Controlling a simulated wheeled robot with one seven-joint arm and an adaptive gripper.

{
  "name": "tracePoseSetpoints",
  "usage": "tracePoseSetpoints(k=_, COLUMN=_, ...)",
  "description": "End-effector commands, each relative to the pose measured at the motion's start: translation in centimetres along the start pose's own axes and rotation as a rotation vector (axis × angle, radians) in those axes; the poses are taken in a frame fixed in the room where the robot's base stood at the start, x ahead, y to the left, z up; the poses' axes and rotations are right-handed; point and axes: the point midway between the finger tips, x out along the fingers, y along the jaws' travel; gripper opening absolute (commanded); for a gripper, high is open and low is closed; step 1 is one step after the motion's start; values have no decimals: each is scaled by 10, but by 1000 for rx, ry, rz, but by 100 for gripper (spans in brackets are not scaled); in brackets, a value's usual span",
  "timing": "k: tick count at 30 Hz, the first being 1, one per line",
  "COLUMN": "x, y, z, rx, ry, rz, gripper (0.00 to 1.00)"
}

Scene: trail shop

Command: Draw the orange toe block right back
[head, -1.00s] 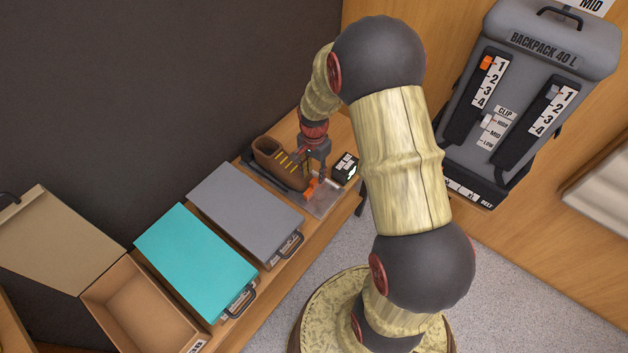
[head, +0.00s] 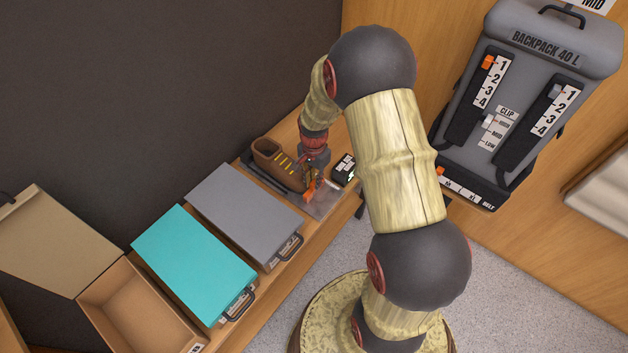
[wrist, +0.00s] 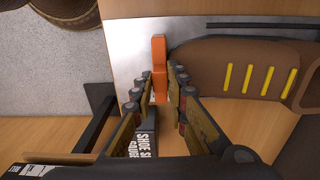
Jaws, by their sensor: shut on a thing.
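The orange toe block (wrist: 159,62) stands upright on the metal plate of the shoe gauge in the wrist view, in front of the toe of a brown boot. In the head view the orange block (head: 309,190) shows just below my gripper. My gripper (wrist: 161,88) is shut on the orange block, with one finger on each side of it. The brown boot (wrist: 225,66) with yellow laces lies on the gauge plate (wrist: 130,40), its toe close to the block. I cannot tell whether toe and block touch.
A black box labelled as a shoe size gauge (head: 344,169) sits beside the plate. Grey (head: 240,215) and teal (head: 190,260) lidded boxes and an open cardboard box (head: 135,310) line the bench to the left. A grey backpack board (head: 530,90) stands at right.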

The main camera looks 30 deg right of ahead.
Motion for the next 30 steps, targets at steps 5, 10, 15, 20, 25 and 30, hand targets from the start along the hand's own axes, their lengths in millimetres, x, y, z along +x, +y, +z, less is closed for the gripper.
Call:
tracePoseSetpoints(k=5, x=0, y=0, z=0, rx=0, ry=0, rz=0, gripper=0)
tracePoseSetpoints(k=10, x=0, y=0, z=0, rx=0, ry=0, rz=0, gripper=0)
tracePoseSetpoints(k=15, x=0, y=0, z=0, rx=0, ry=0, rz=0, gripper=0)
tracePoseSetpoints(k=20, x=0, y=0, z=0, rx=0, ry=0, rz=0, gripper=0)
tracePoseSetpoints(k=25, x=-2, y=16, z=0, rx=3, ry=-2, rz=3, gripper=0)
tracePoseSetpoints(k=30, x=-3, y=48, z=0, rx=3, ry=-2, rz=3, gripper=0)
